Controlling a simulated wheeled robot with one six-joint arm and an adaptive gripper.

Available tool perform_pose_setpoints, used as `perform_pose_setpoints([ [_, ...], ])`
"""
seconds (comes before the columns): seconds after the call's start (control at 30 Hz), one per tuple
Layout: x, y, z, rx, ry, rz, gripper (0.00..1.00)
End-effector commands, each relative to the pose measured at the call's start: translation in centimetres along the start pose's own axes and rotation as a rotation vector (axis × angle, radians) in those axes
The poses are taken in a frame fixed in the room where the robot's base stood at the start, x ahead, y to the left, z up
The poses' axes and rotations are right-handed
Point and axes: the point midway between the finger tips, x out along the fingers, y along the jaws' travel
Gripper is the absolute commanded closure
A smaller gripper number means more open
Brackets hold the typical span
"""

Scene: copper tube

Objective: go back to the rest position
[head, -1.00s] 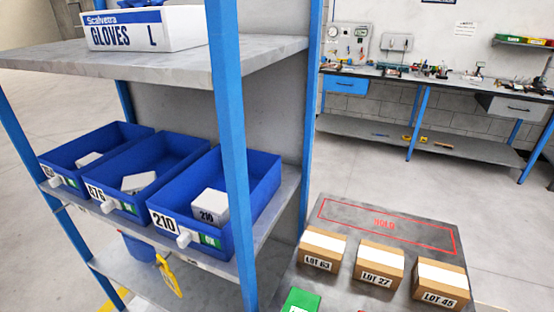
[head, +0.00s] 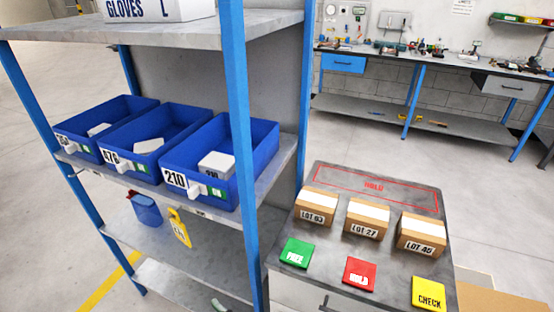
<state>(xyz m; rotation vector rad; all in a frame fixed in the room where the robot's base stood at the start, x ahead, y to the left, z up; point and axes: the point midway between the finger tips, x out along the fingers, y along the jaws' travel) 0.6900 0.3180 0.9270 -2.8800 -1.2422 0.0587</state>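My gripper and arm do not show in the head view. The task names no object. A blue shelf rack (head: 236,130) stands at the left and holds three blue bins on its middle shelf. The bin marked 210 (head: 251,150) holds a white box (head: 216,165). The two bins to its left, the middle bin (head: 180,122) and the far-left bin (head: 120,107), each hold a pale item.
A grey table (head: 315,172) at the right bears boxes LOT 63 (head: 316,211), LOT 27 (head: 364,225) and LOT 45 (head: 420,240), plus green (head: 297,250), red (head: 359,272) and yellow CHECK (head: 429,293) cards. A workbench (head: 420,71) stands behind. Open floor (head: 400,150) lies between.

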Motion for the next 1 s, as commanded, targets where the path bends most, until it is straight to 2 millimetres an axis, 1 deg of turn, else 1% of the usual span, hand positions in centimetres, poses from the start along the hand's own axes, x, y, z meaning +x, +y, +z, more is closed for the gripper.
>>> perform_pose_setpoints([
  [0.03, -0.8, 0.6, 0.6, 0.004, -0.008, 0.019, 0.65],
  [0.17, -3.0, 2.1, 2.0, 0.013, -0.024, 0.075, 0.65],
  [0.27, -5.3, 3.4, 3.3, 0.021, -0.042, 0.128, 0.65],
  [0.37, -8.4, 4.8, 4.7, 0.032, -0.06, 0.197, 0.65],
  [0.5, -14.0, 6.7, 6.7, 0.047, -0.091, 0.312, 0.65],
  [0.57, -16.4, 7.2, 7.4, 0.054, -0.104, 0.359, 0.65],
  [0.6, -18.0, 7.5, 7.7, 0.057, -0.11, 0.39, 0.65],
  [0.77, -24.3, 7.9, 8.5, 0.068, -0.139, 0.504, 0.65],
  [0.8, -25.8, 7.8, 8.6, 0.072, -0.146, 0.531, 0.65],
  [1.0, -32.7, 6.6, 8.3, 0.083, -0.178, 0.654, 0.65],
])
